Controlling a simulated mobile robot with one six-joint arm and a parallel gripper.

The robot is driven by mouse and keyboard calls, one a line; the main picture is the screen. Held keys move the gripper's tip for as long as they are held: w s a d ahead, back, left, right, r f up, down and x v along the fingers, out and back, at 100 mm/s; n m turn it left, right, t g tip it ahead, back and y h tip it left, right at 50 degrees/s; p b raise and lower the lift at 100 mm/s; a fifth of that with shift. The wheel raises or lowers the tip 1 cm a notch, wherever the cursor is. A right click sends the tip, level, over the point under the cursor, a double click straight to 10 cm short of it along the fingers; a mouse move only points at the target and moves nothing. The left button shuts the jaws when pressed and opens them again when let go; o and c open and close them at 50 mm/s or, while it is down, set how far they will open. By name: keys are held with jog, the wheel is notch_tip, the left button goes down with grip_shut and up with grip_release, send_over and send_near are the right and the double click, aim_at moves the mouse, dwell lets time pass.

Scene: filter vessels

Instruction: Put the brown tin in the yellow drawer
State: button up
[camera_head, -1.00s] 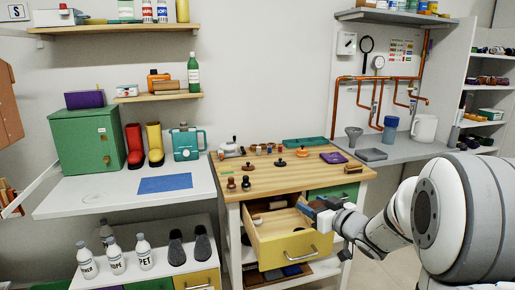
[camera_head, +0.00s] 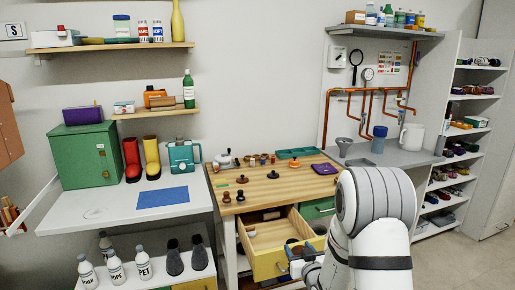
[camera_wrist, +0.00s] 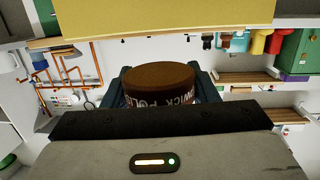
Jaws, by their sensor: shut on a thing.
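The brown tin (camera_wrist: 160,82) is held between the blue fingers of my gripper (camera_wrist: 165,92) in the wrist view, with its brown lid and part of a lettered label showing. The yellow drawer (camera_head: 266,265) under the wooden workbench is pulled open, with its pale inside visible. In the head view my gripper (camera_head: 300,257) is at the right part of the drawer front, partly hidden by my arm. I cannot tell its exact height above the drawer rim. The yellow drawer front (camera_wrist: 160,18) fills the top of the upside-down wrist view.
A wooden roll-shaped thing lies at the back of the drawer. The wooden benchtop (camera_head: 265,190) above holds stamps, a green tray (camera_head: 300,153) and a purple item (camera_head: 324,169). A green drawer (camera_head: 318,208) sits to the right. The drawer's left and middle floor looks mostly clear.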

jog(key=s+d+f+m+h+p, duration=0.1)
jog(key=s+f+m+h+p, duration=0.1)
jog(key=s, duration=0.5)
jog(key=shift+s+d+f+t+h, duration=0.3)
jog(key=shift+d+f+h, duration=0.1)
jog(key=shift+f+h, duration=0.3)
jog(key=shift+d, duration=0.1)
